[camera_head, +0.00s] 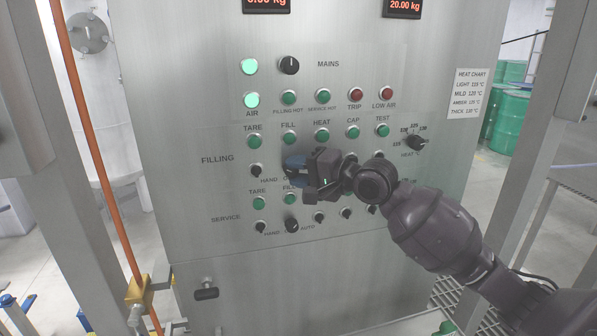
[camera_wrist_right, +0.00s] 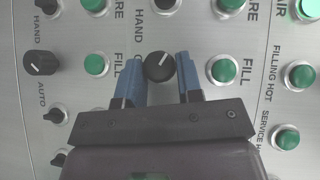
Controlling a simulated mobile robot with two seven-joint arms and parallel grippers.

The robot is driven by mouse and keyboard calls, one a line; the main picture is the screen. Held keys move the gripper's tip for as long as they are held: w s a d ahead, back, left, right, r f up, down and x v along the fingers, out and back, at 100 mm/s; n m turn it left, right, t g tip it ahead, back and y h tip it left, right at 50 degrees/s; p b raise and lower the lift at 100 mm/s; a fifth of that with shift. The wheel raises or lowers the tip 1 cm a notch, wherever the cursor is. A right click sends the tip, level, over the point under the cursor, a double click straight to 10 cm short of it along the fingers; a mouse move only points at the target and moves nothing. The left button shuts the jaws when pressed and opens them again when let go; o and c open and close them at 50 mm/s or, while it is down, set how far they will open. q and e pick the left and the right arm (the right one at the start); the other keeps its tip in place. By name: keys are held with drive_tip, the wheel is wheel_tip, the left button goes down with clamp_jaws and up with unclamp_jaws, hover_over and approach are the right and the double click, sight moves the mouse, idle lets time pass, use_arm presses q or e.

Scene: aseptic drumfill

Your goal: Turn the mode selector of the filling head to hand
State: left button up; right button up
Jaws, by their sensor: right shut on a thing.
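The filling mode selector (camera_wrist_right: 158,67) is a round black knob with a white pointer mark, seen in the right wrist view. In the head view my right gripper (camera_head: 298,167) is at the panel in the FILLING row and hides the knob. My left gripper is in neither view.
The service selector (camera_head: 292,225) sits just below, the HEAT knob (camera_head: 415,142) to the right and the MAINS knob (camera_head: 289,65) above. An orange pipe (camera_head: 95,150) stands left.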

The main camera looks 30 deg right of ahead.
idle(0.4)
drive_tip(key=o, duration=0.9)
use_arm(q)
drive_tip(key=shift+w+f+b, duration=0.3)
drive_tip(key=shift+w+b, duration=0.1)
drive_tip(key=shift+b, duration=0.55)
use_arm(e)
drive_tip(key=v, duration=1)
drive_tip(key=shift+s+d+r, duration=0.1)
drive_tip(key=shift+s+d, duration=0.1)
drive_tip(key=shift+s, duration=0.15)
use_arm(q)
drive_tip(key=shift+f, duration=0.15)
